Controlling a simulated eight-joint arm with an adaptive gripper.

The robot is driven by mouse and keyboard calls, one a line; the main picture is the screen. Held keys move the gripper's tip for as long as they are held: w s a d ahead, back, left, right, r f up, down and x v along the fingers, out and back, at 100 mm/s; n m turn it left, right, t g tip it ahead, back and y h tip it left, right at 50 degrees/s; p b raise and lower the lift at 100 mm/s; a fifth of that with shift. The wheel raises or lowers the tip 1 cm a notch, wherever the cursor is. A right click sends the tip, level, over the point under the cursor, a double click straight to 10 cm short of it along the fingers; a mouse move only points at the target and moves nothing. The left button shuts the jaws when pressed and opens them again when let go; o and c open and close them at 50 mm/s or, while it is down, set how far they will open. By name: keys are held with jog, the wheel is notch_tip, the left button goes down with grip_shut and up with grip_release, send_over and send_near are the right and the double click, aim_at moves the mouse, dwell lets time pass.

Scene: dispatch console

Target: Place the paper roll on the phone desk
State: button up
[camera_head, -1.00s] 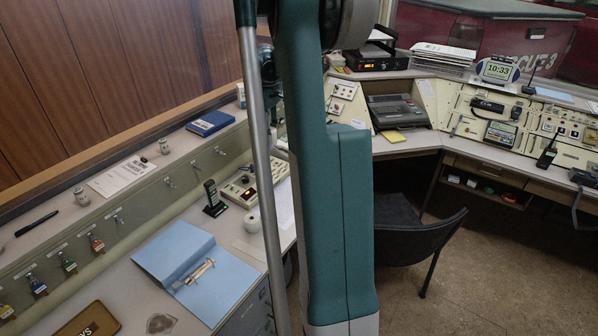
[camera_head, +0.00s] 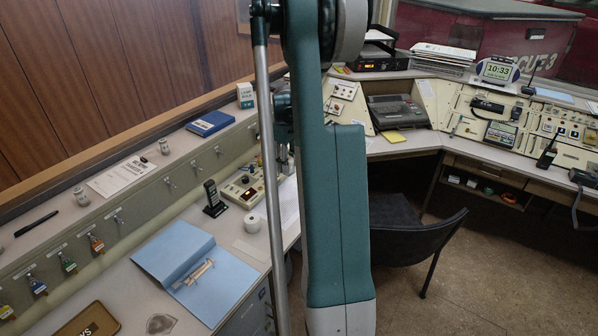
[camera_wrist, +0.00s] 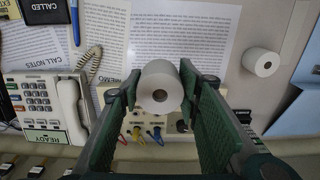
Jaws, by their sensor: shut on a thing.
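My gripper (camera_wrist: 158,80) is shut on a white paper roll (camera_wrist: 158,92), its green fingers on either side of it in the wrist view. The held roll's end faces the camera, and its height above the surface is hard to tell. In the head view my arm hides the fingertips and this roll. A second white roll (camera_wrist: 262,62) stands on the bare desk top (camera_wrist: 232,95) to the right; a white roll also stands on the desk in the head view (camera_head: 252,223). A corded phone (camera_wrist: 45,100) with a READY label is left of my gripper.
Printed sheets (camera_wrist: 180,30) lie beyond the held roll. A beige panel with coloured plugs (camera_wrist: 148,134) is below it. A blue folder (camera_head: 195,272), a handset in a stand (camera_head: 213,198) and a button box (camera_head: 245,185) are on the left desk. A chair (camera_head: 410,240) stands right of my arm.

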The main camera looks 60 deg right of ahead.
jog(key=shift+f, duration=1.8)
jog(key=b, duration=0.1)
send_over(288, 195)
jog(key=shift+d+f, duration=0.1)
jog(key=shift+f, duration=3.05)
jog(key=shift+f+b, duration=0.5)
jog(key=shift+f, duration=1.35)
jog(key=shift+f, duration=0.2)
jog(key=o, duration=0.9)
jog(key=shift+r, duration=0.2)
